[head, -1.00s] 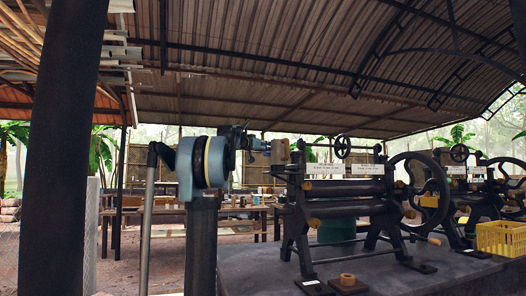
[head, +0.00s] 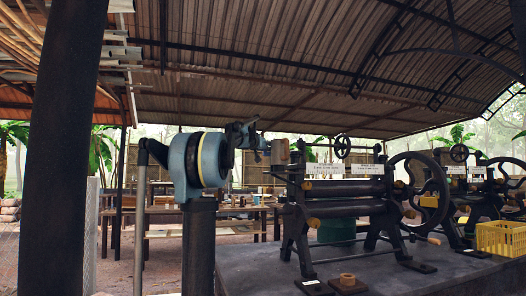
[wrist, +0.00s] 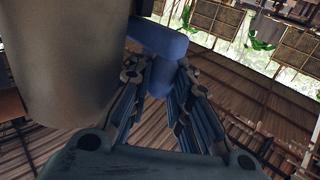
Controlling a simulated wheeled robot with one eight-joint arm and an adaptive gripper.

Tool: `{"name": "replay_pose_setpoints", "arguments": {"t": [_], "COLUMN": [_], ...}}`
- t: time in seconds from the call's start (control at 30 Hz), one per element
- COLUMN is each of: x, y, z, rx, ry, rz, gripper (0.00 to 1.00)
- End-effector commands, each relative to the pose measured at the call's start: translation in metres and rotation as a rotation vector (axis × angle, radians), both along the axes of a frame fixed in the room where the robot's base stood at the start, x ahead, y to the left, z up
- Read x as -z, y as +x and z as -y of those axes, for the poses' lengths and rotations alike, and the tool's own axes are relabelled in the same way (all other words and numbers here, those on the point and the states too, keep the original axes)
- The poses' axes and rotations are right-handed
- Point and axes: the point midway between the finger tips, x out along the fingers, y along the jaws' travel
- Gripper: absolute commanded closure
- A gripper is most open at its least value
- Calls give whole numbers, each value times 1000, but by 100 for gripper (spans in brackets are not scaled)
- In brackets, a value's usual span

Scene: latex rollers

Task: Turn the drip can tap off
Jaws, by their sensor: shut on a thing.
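The drip can (head: 280,152) is a small grey-brown can at the left end of the near roller machine in the head view. In the wrist view the can (wrist: 62,60) is a large pale cylinder filling the upper left. A blue tap (wrist: 160,40) sticks out beside the can. Its lower blue part (wrist: 160,78) lies between the fingers of my gripper (wrist: 158,74), which is shut on it. In the head view my gripper (head: 258,146) is small and dark, close to the can's left side, and the tap cannot be made out there.
The near roller machine (head: 345,190) stands on a dark platform (head: 400,268), with a large handwheel (head: 420,190) at its right. A second machine (head: 475,195) and a yellow crate (head: 502,238) are further right. Tables (head: 165,225) stand behind my arm.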

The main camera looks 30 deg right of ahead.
Motion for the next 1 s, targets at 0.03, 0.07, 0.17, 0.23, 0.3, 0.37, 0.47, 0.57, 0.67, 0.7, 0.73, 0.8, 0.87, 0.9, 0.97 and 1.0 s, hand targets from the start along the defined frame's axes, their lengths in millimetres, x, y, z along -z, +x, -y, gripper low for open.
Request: {"name": "replay_pose_setpoints", "arguments": {"t": [0.03,0.07,0.17,0.23,0.3,0.37,0.47,0.57,0.67,0.7,0.73,0.8,0.87,0.9,0.97,1.0], "x": [0,0,0,0,0,0,0,0,0,0,0,0,0,0,0,0], "y": [-1,-1,-1,-1,-1,-1,-1,-1,-1,-1,-1,0,1,1,3,4], "z": [0,0,-1,-1,-1,-1,-1,-1,-1,-1,-1,-1,0,0,0,0], "rx": [-7,-12,-16,-16,-16,-16,-16,-15,-15,-15,-15,-12,-4,6,23,38], "ry": [0,0,0,0,0,0,0,0,0,0,0,0,0,0,0,0], "rz": [0,0,0,0,0,0,0,0,0,0,0,0,0,0,0,0], "gripper": [100,100,100,100,100,100,72,72,72,72,72,72,72,72,72,72]}}
